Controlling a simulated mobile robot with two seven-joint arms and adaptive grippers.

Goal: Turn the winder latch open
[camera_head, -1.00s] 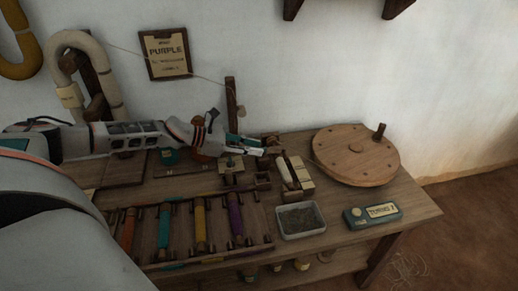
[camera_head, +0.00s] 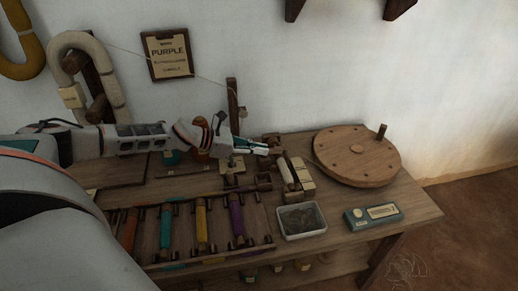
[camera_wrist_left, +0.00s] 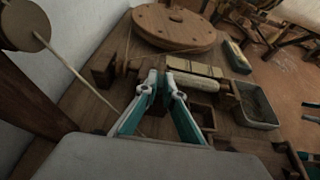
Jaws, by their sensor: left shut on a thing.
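The winder (camera_head: 290,173) is a small wooden unit with a pale roller, near the back middle of the bench. It also shows in the left wrist view (camera_wrist_left: 194,78). My left gripper (camera_head: 266,149) reaches in from the left to the winder's back-left side. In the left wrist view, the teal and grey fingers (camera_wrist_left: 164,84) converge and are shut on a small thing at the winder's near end. It appears to be the winder latch, but the fingertips hide it, so its angle cannot be told.
A round wooden disc (camera_head: 357,154) with an upright peg lies to the right. A grey tray (camera_head: 301,220) and a teal device (camera_head: 372,215) sit in front. A rack of coloured bobbins (camera_head: 202,226) is front left. A wooden post (camera_head: 232,105) stands behind the gripper.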

